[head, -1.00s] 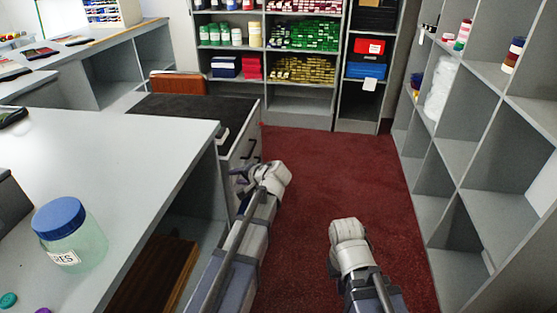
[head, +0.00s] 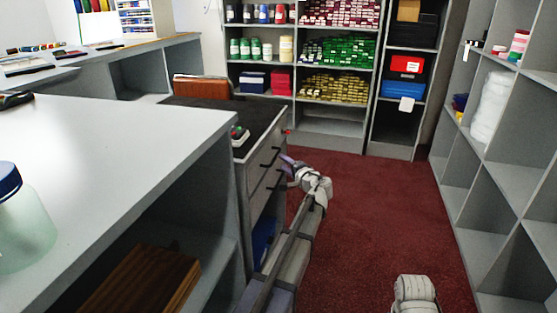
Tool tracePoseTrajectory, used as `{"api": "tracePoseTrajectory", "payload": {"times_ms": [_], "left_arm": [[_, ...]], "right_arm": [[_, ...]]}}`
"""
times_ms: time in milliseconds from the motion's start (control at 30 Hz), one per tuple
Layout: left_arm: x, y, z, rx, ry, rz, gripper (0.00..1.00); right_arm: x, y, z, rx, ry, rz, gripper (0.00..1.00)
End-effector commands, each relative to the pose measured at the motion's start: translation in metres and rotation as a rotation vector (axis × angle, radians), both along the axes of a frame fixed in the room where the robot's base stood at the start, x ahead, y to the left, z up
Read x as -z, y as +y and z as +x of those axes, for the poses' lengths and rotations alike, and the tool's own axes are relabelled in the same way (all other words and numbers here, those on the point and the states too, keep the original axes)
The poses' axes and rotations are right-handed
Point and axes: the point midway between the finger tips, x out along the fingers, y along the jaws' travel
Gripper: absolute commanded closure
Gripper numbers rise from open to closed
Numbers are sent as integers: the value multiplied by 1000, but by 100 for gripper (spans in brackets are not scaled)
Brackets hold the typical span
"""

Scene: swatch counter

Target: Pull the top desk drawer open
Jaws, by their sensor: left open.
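The desk (head: 193,102) has a dark top and a grey drawer front facing right. The top drawer (head: 258,168) looks shut, with a dark bar handle (head: 269,158). A lower dark handle (head: 279,179) sits below and to the right of it. My left gripper (head: 287,162) is open and empty, just right of the drawer fronts near the handles. Its fingers are small and partly hidden by its own wrist, and I cannot tell whether they touch a handle. Only my right arm's pale wrist shows at the bottom right; its gripper is out of sight.
A white-topped counter (head: 120,130) with a jar (head: 22,235) fills the left foreground. Shelves (head: 330,125) stand behind, grey cubbies (head: 515,180) on the right. Red carpet (head: 375,200) between is free.

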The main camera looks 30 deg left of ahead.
Motion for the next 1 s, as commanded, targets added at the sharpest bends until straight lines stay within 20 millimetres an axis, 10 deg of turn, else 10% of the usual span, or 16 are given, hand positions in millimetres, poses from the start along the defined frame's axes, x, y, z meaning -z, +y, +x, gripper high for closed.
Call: {"api": "tracePoseTrajectory", "payload": {"times_ms": [867,1000], "left_arm": [[11,63,40,0,0,-1,57],[11,63,40,0,0,-1,73]], "right_arm": [[11,0,0,-2,0,1,100],[11,0,0,-2,0,1,100]]}}
